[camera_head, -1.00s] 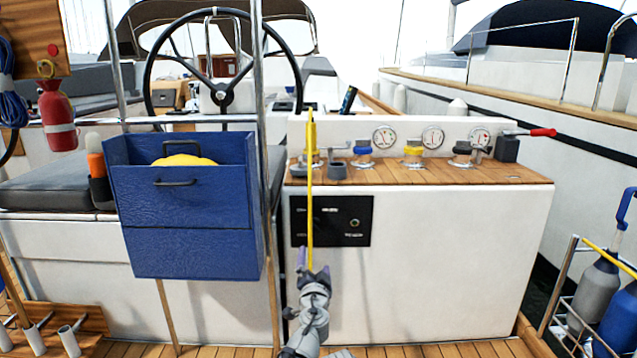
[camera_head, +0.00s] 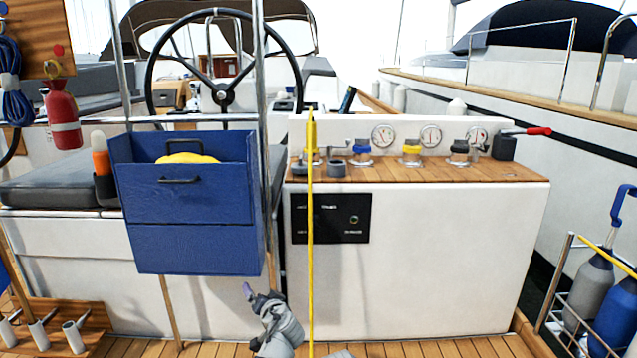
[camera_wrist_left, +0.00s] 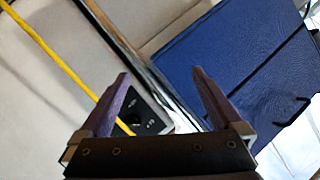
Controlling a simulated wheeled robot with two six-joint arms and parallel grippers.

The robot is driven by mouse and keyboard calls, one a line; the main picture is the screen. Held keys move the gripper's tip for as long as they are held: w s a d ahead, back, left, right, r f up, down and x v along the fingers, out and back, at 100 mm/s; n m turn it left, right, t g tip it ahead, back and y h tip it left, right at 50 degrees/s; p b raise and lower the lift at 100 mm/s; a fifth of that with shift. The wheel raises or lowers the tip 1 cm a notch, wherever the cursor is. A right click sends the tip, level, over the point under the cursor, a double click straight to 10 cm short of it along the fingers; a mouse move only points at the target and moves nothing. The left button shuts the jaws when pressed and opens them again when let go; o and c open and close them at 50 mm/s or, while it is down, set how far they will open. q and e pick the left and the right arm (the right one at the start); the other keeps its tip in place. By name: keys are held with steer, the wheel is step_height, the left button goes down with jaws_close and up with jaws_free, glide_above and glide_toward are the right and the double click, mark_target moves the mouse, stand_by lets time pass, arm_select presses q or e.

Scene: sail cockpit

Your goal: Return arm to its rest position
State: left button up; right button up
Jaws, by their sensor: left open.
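My left gripper (camera_head: 262,292) is low in the head view, in front of the white cockpit wall, between the blue box and the yellow rope. In the left wrist view its two purple fingers (camera_wrist_left: 160,100) are spread apart with nothing between them. The blue box (camera_head: 190,250) with a yellow thing inside hangs above and to the left of it; it also shows in the left wrist view (camera_wrist_left: 230,55). The yellow rope (camera_head: 310,235) hangs straight down just to the right of the gripper, apart from it in the head view. My right gripper does not show.
A steel post (camera_head: 261,90) stands beside the box. A rack with bottles (camera_head: 590,300) is at the lower right.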

arm_select(q)
steer(key=s+a+f+n+g, duration=0.2)
steer(key=s+a+f+g, duration=0.2)
steer(key=s+a+f, duration=0.15)
steer(key=s+d+f+g+h, duration=0.25)
steer(key=s+f+g, duration=0.2)
steer(key=s, duration=0.45)
steer(key=s+d+f+g+h, duration=0.1)
steer(key=s+f+g+h, duration=0.35)
steer(key=s, duration=0.45)
steer(key=s+d+r+m+y+p, duration=0.25)
steer(key=s+d+r+p, duration=0.25)
steer(key=d+r+p, duration=0.65)
step_height(320, 180, up, 38)
steer(key=p, duration=3.8)
steer(key=shift+s+a+f+m, duration=0.15)
steer(key=shift+s+a+m, duration=0.05)
steer(key=shift+m, duration=0.25)
steer(key=shift+c, duration=0.2)
